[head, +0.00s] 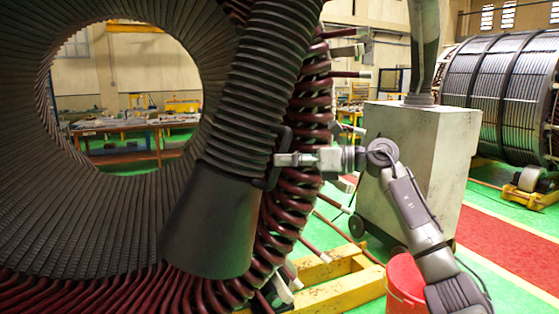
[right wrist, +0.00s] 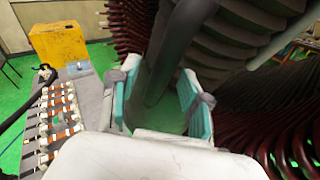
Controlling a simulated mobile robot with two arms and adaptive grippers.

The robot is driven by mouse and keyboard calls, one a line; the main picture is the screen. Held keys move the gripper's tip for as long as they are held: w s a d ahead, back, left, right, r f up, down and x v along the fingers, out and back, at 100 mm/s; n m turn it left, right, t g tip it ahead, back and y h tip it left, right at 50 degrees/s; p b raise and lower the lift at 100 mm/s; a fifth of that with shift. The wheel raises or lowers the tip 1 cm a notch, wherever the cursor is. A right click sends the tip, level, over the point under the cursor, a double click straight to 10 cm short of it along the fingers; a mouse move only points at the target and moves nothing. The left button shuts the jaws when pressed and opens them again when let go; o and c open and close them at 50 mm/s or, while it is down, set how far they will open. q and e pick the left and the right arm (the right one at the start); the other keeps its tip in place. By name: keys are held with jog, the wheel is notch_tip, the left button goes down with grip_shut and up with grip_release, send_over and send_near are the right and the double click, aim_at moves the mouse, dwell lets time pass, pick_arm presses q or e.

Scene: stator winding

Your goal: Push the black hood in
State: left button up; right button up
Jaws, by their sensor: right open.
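The black hood (head: 212,220) hangs at the end of a ribbed dark hose (head: 262,85), in front of the stator's right side (head: 75,215). A dark handle (head: 275,165) stands out from the hood's right side. My right gripper (head: 281,160) comes in from the right and is at this handle. In the right wrist view, the gripper (right wrist: 160,78) is open, with its teal pads apart. The dark handle bar (right wrist: 172,55) shows between the pads; whether it touches either pad I cannot tell. My left gripper is not in view.
Dark red winding coils (head: 312,120) curve close behind the hood and gripper. A grey wheeled cabinet (head: 425,150) stands right, a red bucket (head: 404,275) and yellow frame (head: 335,290) lower right. Another large cylindrical winding (head: 505,95) is farther back. Green floor lies between.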

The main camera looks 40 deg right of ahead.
jog(key=v, duration=1)
jog(key=shift+d, duration=0.1)
